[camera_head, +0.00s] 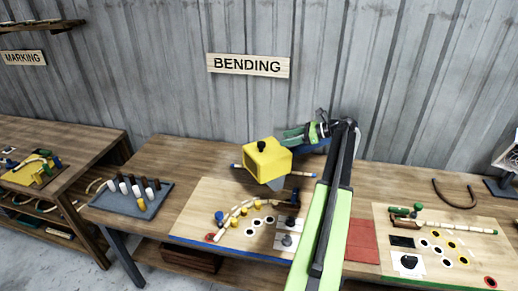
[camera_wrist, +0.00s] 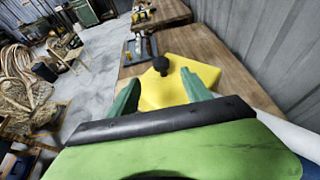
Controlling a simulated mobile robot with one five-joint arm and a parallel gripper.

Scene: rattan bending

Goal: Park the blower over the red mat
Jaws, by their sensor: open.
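The yellow blower (camera_head: 268,161), a boxy body with a dark knob on top, stands at the back of the middle table, behind the pale work board. In the wrist view the blower (camera_wrist: 180,80) and its black knob lie just ahead of the green fingers. My gripper (camera_head: 285,135) is open, close to the blower's upper back right side. In the wrist view my gripper (camera_wrist: 162,92) has its fingers spread with the blower beyond; I cannot tell whether they touch it. The red mat (camera_head: 362,242) lies flat on the table, right of my arm, partly hidden by it.
The pale board (camera_head: 200,215) with pegs and a curved rattan piece is in front of the blower. Another board (camera_head: 440,270) lies right of the mat. A grey peg tray (camera_head: 105,203) is at the left. Bare wood shows behind the mat.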

